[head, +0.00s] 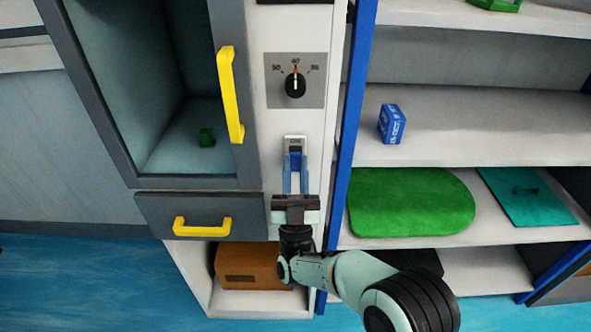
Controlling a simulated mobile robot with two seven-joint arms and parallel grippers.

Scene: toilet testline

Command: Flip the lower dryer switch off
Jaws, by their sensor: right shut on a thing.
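The dryer switch (295,142) is a small white plate with a blue rocker on the narrow white panel, below a black dial (295,85). My right gripper (295,163) reaches up to it from below. Its two blue-grey fingers are shut on the blue switch part, at the lower half of the plate. The fingers partly hide the switch, so I cannot tell its on or off position. My left gripper is not in view.
Left of the panel is an open grey cabinet with a yellow handle (230,95) and a drawer (155,214) below. On the right, shelves hold a blue box (391,124), a green mat (410,203) and a teal board (525,197). A cardboard box (250,268) sits low.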

